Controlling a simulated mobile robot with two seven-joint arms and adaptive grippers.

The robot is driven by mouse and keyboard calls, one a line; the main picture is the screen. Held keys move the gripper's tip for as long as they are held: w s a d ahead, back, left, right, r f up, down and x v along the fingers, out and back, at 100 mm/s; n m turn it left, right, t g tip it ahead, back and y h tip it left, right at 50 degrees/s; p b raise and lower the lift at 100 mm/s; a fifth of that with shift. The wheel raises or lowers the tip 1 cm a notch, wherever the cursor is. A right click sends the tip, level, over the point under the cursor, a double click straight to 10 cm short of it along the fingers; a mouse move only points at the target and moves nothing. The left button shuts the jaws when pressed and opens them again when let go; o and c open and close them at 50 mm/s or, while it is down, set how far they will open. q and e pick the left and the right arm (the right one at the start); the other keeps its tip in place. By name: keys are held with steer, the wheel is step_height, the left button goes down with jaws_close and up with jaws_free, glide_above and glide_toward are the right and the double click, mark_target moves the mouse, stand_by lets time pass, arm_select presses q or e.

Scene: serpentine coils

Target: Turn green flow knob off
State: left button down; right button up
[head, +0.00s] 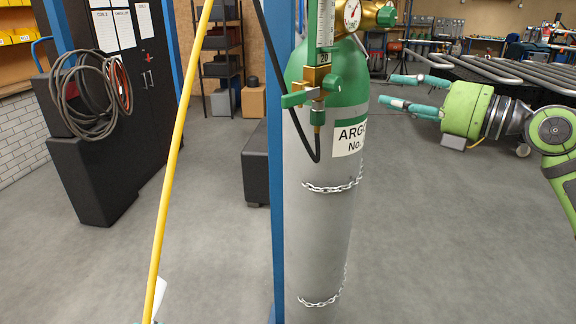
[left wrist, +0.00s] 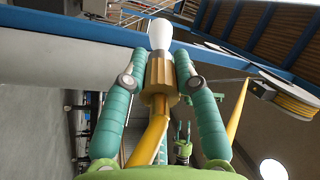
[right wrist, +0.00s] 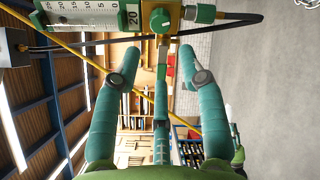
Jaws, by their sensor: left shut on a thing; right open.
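My right gripper (head: 384,90) is open and empty, right of the argon cylinder (head: 325,230) and apart from the knob. Its fingertips (right wrist: 161,65) point towards the valve block. My left gripper (left wrist: 159,70) is shut on a yellow torch with a brass collar (left wrist: 160,80) and white nozzle (left wrist: 160,35).
A blue post (head: 276,180) stands left of the cylinder, with a yellow hose (head: 180,130) slanting further left. A black hose (head: 300,135) hangs from the valve. Chains (head: 332,187) circle the cylinder. Metal coils (head: 500,65) lie behind my right arm. Open floor lies between.

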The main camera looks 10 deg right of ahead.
mark_target(339, 85)
arm_select(q)
step_height(339, 85, up, 5)
steer(key=p, duration=0.4)
steer(key=shift+w+p, duration=0.15)
steer(key=shift+p, duration=0.25)
arm_select(e)
steer(key=x, duration=1)
steer(key=shift+w+a+r, duration=0.15)
steer(key=shift+w, duration=0.05)
arm_select(q)
steer(key=shift+r, duration=0.15)
arm_select(e)
steer(key=shift+w+a, duration=0.4)
steer(key=shift+w, duration=0.15)
jaws_close()
